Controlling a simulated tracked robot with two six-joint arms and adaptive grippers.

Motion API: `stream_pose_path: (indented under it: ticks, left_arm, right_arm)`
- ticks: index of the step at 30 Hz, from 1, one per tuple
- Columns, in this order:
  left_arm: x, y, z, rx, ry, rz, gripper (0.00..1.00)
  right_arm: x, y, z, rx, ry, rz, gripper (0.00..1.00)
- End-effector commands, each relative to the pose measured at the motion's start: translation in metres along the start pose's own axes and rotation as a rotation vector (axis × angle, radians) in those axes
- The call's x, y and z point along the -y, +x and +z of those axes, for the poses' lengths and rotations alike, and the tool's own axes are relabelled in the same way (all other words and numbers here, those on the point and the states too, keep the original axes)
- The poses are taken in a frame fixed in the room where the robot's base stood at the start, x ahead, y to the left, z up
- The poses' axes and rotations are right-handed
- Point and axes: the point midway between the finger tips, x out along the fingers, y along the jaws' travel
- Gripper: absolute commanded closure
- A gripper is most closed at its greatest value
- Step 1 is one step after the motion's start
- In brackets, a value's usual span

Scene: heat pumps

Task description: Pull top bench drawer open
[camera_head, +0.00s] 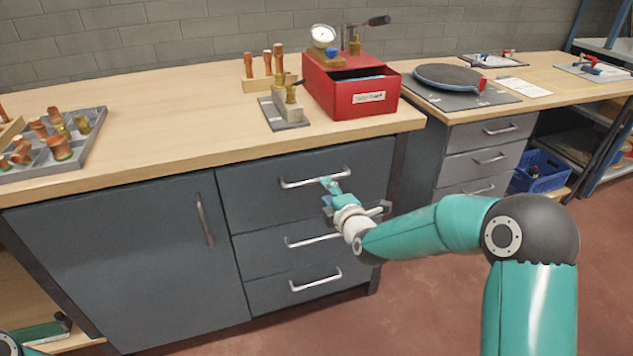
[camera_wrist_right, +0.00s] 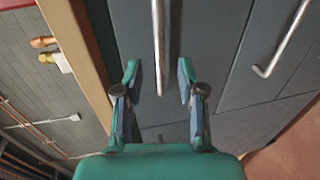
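The top bench drawer (camera_head: 250,197) is a dark grey front under the wooden worktop, and it looks shut. Its silver bar handle (camera_head: 300,183) runs across the front. My right gripper (camera_head: 335,186) is at the right end of this handle. In the right wrist view the gripper (camera_wrist_right: 159,72) is open, with the handle (camera_wrist_right: 158,40) running between its two fingers. A gap shows on each side of the bar, and the fingers do not appear to clamp it. My left gripper is not in view.
Two lower drawers with handles (camera_head: 315,240) sit below, and a cupboard door (camera_head: 130,265) is to the left. A red box (camera_head: 350,95) stands on the worktop (camera_head: 190,110) above. A second bench with drawers (camera_head: 485,160) is at the right. The floor (camera_head: 420,300) in front looks clear.

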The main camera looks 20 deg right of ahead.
Motion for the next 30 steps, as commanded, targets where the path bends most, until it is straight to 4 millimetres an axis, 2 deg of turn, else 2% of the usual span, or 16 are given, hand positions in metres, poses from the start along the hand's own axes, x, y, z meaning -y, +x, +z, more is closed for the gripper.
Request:
stream_pose_path:
  ticks: [1,6,12,18,26,30]
  left_arm:
    - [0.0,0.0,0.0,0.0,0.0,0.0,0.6]
    - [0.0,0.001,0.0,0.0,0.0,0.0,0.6]
    - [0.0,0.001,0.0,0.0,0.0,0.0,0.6]
    - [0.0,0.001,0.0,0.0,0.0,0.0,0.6]
    - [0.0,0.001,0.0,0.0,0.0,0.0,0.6]
    - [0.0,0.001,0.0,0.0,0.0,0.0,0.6]
  right_arm:
    - [0.001,0.012,-0.001,-0.001,0.0,-0.001,0.61]
    - [0.001,0.044,-0.001,-0.001,0.001,-0.001,0.61]
    - [0.001,0.068,-0.001,-0.001,0.001,-0.001,0.61]
    - [0.001,0.077,-0.001,-0.002,0.001,-0.001,0.61]
    - [0.001,0.077,-0.001,-0.002,0.001,-0.001,0.61]
    - [0.001,0.077,-0.001,-0.002,0.001,-0.001,0.84]
